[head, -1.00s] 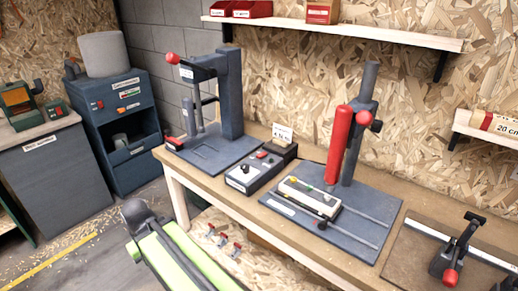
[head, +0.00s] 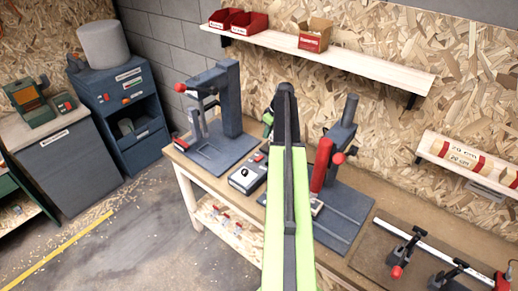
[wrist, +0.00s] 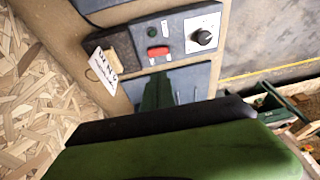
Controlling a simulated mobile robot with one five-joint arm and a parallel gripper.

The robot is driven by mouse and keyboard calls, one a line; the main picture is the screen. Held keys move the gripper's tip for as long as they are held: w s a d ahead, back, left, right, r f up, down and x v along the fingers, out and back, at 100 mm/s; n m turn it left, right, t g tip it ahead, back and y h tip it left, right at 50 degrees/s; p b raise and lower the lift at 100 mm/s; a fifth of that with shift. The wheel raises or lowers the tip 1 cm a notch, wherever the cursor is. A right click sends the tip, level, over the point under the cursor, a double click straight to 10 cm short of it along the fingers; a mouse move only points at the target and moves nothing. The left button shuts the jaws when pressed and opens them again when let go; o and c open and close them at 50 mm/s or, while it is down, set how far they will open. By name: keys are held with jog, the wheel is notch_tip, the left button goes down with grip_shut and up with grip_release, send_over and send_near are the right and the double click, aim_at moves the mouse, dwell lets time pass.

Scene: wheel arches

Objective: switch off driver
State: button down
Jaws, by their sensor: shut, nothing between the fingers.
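A dark grey control box (head: 248,175) sits on the bench between the two machine stands. I cannot tell whether the switch is on or off. My gripper (wrist: 164,88) is shut and empty, below the red switch in the wrist picture and apparently apart from it. In the head view my raised arm hides most of the gripper and part of the bench.
A grey press stand (head: 229,95) is to the left. A red cylinder (head: 321,165) on a stand is to the right. A shelf (head: 350,62) with bins hangs above. Floor at the left is open.

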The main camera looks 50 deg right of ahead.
aim_at(258, 159)
jog(key=shift+f, duration=0.1)
jog(key=b+x, duration=0.8)
jog(key=x, duration=0.1)
jog(key=b+x, duration=0.4)
jog(key=b, duration=0.1)
jog(key=shift+s+a+f, duration=0.2)
jog(key=shift+s+f, duration=0.15)
jog(key=shift+f+b, duration=0.3)
jog(key=shift+b, duration=0.05)
jog(key=shift+r, duration=0.1)
